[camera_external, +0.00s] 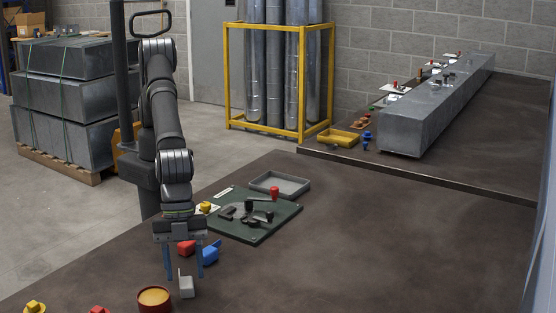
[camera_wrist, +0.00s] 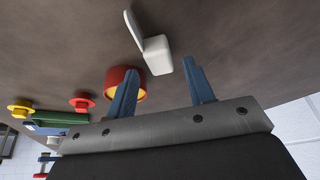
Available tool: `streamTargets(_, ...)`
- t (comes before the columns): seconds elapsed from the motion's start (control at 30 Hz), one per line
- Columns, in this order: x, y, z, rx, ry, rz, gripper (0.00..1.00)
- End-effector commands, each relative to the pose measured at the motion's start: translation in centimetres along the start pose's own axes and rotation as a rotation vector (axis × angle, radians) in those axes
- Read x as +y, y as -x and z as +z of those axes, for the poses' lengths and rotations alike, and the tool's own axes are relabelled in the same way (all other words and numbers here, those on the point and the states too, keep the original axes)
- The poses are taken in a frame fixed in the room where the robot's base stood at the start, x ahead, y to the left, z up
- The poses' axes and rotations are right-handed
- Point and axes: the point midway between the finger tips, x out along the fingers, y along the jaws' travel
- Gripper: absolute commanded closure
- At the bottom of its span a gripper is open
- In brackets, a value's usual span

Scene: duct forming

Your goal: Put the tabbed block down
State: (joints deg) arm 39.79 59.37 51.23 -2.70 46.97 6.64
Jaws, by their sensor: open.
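A pale grey block with an upright tab (camera_external: 186,288) stands on the brown table near the front. My gripper (camera_external: 184,275) is open, with its two blue fingers pointing down just above and behind it. In the wrist view the pale block (camera_wrist: 157,55) lies just beyond the gap between the open fingertips (camera_wrist: 158,68), with nothing gripped. Whether a finger touches the block I cannot tell.
A round red container with a yellow inside (camera_external: 154,298) stands close left of the block. A green fixture board (camera_external: 250,229) and grey tray (camera_external: 280,184) are farther back. The table's right side is clear.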

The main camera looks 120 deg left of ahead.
Motion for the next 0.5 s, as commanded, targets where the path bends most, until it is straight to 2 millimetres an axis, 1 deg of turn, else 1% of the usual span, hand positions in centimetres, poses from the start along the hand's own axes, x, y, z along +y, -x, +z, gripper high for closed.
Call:
streamTargets(0.03,0.0,1.1,0.0,0.002,0.0,0.0,0.52)
streamTargets(0.1,0.0,2.6,-0.1,0.002,0.0,0.0,0.52)
streamTargets(0.3,0.0,6.5,0.0,0.002,0.0,0.0,0.52)
streamTargets(0.4,0.0,8.2,0.0,0.002,0.0,0.0,0.52)
streamTargets(0.5,0.0,9.3,0.0,0.0,0.0,0.0,0.52)
